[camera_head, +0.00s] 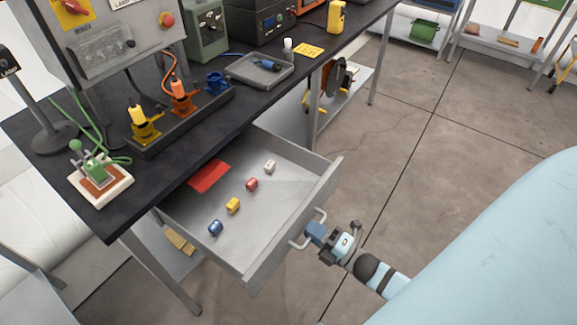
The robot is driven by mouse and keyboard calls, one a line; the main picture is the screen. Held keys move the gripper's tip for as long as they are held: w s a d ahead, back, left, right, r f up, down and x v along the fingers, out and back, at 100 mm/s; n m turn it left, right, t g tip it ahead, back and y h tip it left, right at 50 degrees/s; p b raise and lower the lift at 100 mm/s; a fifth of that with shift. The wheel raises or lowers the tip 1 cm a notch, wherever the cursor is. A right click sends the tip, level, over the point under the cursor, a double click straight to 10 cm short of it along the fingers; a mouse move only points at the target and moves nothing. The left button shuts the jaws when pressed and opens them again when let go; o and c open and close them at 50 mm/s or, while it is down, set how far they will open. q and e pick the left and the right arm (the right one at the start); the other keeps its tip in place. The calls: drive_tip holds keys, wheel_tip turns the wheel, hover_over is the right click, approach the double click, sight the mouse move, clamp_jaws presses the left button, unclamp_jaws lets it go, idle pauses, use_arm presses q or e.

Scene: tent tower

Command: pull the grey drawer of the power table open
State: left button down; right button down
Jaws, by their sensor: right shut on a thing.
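The grey drawer (290,165) of the power table (75,180) stands well out from under the black tabletop. Its inside shows a red flat piece (209,176) and a row of small blocks: blue (215,228), yellow (233,205), red (252,184) and whitish (269,167). The drawer's light grey bar handle (320,214) is on its front panel. My right gripper (314,233) is at the handle, outside the front panel, and is shut on it. The fingertips partly cover the handle's middle. My left gripper is not in view.
On the tabletop are a dark rack (185,125) with coloured plugs, a grey tray (259,70) and a small lever switch (98,180). A table leg (160,270) stands left of the drawer. The floor (410,150) to the right is clear.

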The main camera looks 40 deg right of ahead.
use_arm(q)
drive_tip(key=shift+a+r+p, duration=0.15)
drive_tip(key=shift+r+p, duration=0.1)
drive_tip(key=shift+p, duration=0.6)
use_arm(e)
drive_tip(key=r+v, duration=0.2)
drive_tip(key=v, duration=0.8)
drive_tip(key=shift+s, duration=0.2)
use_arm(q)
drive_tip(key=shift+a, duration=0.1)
use_arm(e)
drive_tip(key=shift+d, duration=0.1)
drive_tip(key=c, duration=1.3)
unclamp_jaws()
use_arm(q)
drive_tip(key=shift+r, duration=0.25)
use_arm(e)
drive_tip(key=shift+o, duration=0.6)
drive_tip(key=shift+s+f, duration=0.1)
use_arm(q)
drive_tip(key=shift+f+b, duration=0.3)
drive_tip(key=shift+b, duration=0.15)
use_arm(e)
drive_tip(key=v, duration=1.3)
drive_tip(key=shift+s, duration=0.3)
